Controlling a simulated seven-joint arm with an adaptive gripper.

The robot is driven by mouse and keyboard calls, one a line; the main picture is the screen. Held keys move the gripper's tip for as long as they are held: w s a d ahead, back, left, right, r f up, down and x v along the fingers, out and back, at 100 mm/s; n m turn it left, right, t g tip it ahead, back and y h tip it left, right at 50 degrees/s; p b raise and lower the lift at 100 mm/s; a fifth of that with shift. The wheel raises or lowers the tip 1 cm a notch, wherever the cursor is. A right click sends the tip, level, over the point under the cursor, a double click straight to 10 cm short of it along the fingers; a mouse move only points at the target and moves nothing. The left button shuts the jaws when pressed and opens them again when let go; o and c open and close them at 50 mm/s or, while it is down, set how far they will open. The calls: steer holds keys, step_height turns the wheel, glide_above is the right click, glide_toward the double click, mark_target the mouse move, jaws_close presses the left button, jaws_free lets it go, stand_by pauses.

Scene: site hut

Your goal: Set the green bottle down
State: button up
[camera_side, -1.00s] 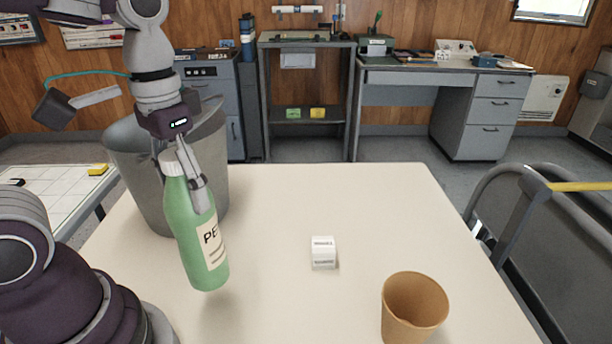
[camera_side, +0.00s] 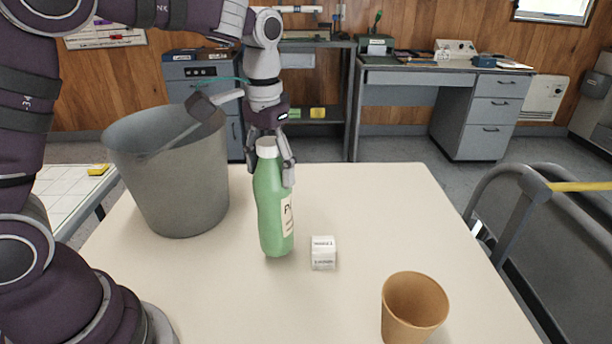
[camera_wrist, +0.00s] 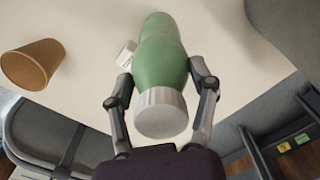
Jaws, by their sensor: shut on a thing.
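The green bottle (camera_side: 271,212) has a white cap and a pale label, and it is nearly upright over the middle of the table (camera_side: 226,290). My gripper (camera_side: 274,178) is shut on its upper part, just below the cap. The bottle's base shows close to the tabletop; I cannot tell whether it touches. In the wrist view the bottle (camera_wrist: 160,55) lies between both fingers (camera_wrist: 162,92), cap towards me, and its body hides its base.
A small white box (camera_side: 323,254) stands just right of the bottle. A tan cup (camera_side: 413,309) stands at the front right. A grey bin (camera_side: 172,180) stands at the back left. The table's back right is clear.

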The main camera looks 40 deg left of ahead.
mark_target(270, 187)
steer(key=shift+s+f, duration=0.1)
steer(key=shift+f, duration=1.3)
steer(key=shift+f, duration=0.15)
steer(key=o, duration=1)
